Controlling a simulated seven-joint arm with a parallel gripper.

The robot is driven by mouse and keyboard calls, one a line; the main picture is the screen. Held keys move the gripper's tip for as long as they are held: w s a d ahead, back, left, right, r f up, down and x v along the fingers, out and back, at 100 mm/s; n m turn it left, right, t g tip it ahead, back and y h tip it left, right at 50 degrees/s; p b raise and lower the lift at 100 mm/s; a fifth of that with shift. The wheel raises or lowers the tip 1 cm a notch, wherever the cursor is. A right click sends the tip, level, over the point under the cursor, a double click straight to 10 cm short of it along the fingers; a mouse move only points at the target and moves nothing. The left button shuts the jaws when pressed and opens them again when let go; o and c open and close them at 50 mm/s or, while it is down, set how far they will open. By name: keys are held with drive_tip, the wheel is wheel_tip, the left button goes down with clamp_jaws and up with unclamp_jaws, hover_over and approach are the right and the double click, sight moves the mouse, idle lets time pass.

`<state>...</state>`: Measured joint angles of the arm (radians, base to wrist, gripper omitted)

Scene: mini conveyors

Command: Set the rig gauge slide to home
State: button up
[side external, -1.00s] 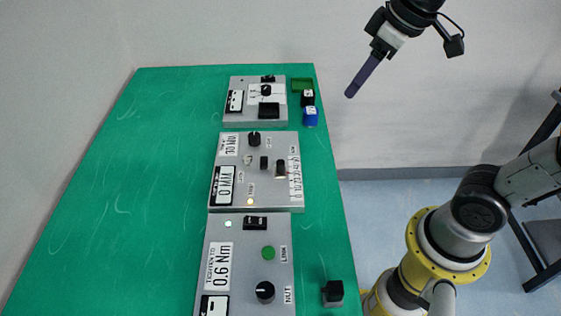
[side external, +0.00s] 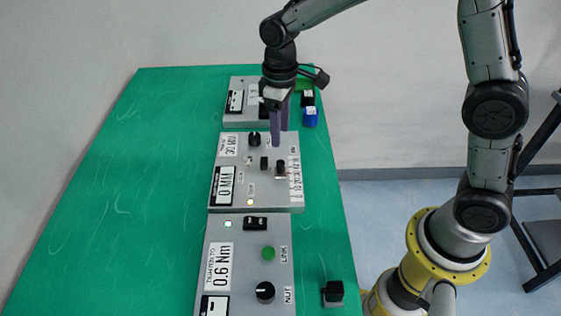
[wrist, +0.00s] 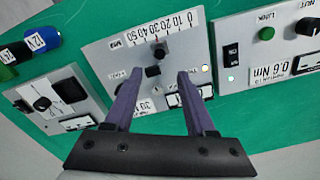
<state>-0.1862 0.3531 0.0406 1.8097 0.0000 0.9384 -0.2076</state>
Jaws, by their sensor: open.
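The slide (side external: 281,168) is a dark knob beside a white printed scale (side external: 296,177) on the grey middle panel (side external: 230,203). In the wrist view the slide (wrist: 161,51) sits next to the scale (wrist: 165,31), which is numbered 0 to 50. It stands near the middle of that scale; its exact reading is too small to tell. My gripper (side external: 280,138) is open and empty over the far part of this panel. In the wrist view the slide is just beyond my open fingertips (wrist: 160,74), apart from them.
A small black block (side external: 264,162) and a black dial (side external: 254,139) are close by on the panel. A near panel (side external: 233,270) has a green button (side external: 268,253) and a dial (side external: 265,292). The green table (side external: 130,190) is clear at left.

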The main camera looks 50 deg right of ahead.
sight(280, 162)
wheel_tip(280, 162, down, 11)
drive_tip(key=shift+f, duration=0.1)
idle(0.3)
clamp_jaws()
idle(1.4)
